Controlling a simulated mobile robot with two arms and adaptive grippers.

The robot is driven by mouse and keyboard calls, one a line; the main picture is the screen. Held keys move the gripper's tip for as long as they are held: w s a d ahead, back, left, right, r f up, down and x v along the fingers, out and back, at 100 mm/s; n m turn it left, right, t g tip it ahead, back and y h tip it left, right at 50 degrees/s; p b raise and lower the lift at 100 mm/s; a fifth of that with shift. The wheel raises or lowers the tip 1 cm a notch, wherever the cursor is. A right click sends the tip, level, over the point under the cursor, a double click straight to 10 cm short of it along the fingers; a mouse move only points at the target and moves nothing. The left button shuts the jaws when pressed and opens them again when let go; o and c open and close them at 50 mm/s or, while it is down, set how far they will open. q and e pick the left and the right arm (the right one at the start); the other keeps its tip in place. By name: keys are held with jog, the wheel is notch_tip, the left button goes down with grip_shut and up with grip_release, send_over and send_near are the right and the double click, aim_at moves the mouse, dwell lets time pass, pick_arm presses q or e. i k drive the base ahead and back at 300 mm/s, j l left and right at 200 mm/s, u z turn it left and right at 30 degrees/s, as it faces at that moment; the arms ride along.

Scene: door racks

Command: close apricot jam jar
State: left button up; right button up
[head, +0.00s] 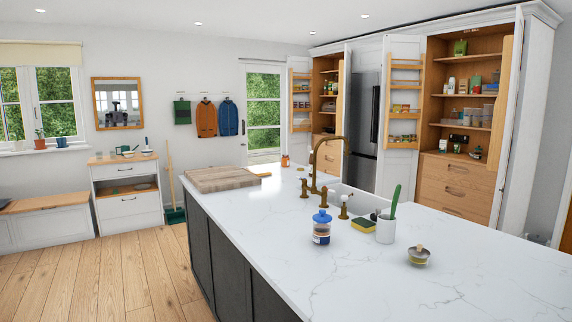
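I cannot pick out the apricot jam jar for certain; labels are too small to read. A small orange jar-like item (285,161) stands at the far end of the white island worktop. Small jars and packets (405,109) also stand on the wooden rack (404,67) of an open pantry door, too small to tell apart. Neither of my grippers is in view.
Wooden floor (110,275) lies free at left.

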aim_at(285, 158)
jog(key=i+j+u, duration=0.25)
jog(key=i+j, duration=0.15)
jog(key=i+j+u, duration=0.3)
jog(key=i, duration=0.25)
jog(key=i+j+u, duration=0.25)
jog(key=i, duration=0.25)
jog(key=i+u, duration=0.25)
jog(key=i, duration=4.8)
jog(key=i+z, duration=0.3)
jog(key=i, duration=0.2)
jog(key=i+z, duration=0.25)
jog(key=i, duration=0.2)
jog(key=i+j+z, duration=0.3)
jog(key=i, duration=0.2)
jog(key=i+j+z, duration=0.25)
jog(key=i, duration=0.2)
jog(key=i+l+z, duration=0.3)
jog(key=z, duration=0.15)
jog(key=i+l+z, duration=0.15)
jog(key=i+z, duration=0.75)
jog(key=i+j+z, duration=0.15)
jog(key=i+z, duration=0.25)
jog(key=i+j+z, duration=0.25)
jog(key=i, duration=1.7)
jog(key=l, duration=0.1)
